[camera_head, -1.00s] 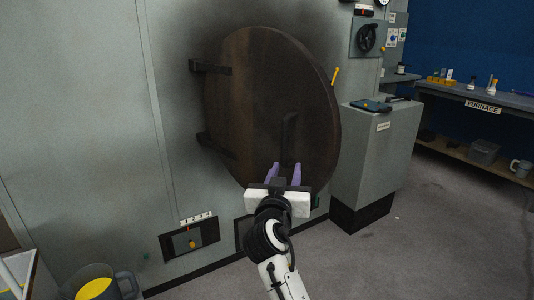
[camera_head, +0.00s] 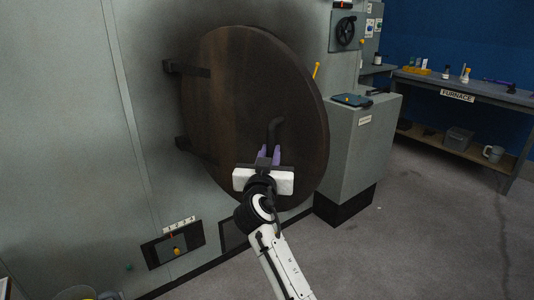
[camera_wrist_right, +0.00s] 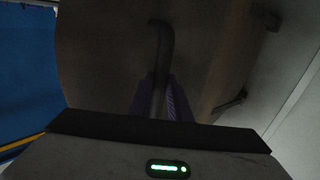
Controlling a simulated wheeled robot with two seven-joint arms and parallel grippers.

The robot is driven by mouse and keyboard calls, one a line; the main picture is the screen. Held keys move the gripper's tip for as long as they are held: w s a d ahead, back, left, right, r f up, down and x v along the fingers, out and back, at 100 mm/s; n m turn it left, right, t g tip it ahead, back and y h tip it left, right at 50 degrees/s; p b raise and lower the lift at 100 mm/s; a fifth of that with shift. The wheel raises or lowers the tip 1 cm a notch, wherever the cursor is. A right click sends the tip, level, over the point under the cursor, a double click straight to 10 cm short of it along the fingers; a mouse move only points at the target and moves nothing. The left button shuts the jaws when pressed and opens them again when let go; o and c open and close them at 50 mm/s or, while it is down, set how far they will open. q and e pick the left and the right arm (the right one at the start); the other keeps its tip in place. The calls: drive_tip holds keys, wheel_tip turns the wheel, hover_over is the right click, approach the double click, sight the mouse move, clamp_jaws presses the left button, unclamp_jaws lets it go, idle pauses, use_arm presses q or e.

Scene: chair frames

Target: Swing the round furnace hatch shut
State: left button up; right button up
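The round furnace hatch (camera_head: 235,95) is a dark brown disc, hinged at its left to the grey furnace wall by two black brackets. Its rim stands away from the wall, so it is ajar. A dark bent handle (camera_head: 274,126) is on its face, right of centre. My right gripper (camera_head: 269,152) is at the handle's lower part, with its purple fingers close together. In the right wrist view, the handle (camera_wrist_right: 163,50) runs down between the two fingers, which close on it; the exact contact is dark. My left gripper is not in view.
A grey cabinet (camera_head: 360,140) with a dark tablet on top stands right of the hatch. A bench (camera_head: 480,92) labelled FURNACE is behind it. The floor at right is clear.

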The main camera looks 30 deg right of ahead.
drive_tip(key=shift+s, duration=0.1)
clamp_jaws()
drive_tip(key=shift+d, duration=0.25)
drive_tip(key=w+d+b, duration=0.1)
drive_tip(key=w+d, duration=0.3)
drive_tip(key=d, duration=0.7)
drive_tip(key=shift+d+b, duration=0.25)
drive_tip(key=shift+b, duration=0.05)
drive_tip(key=shift+s+r, duration=0.1)
drive_tip(key=o, duration=0.9)
unclamp_jaws()
drive_tip(key=shift+s, duration=0.1)
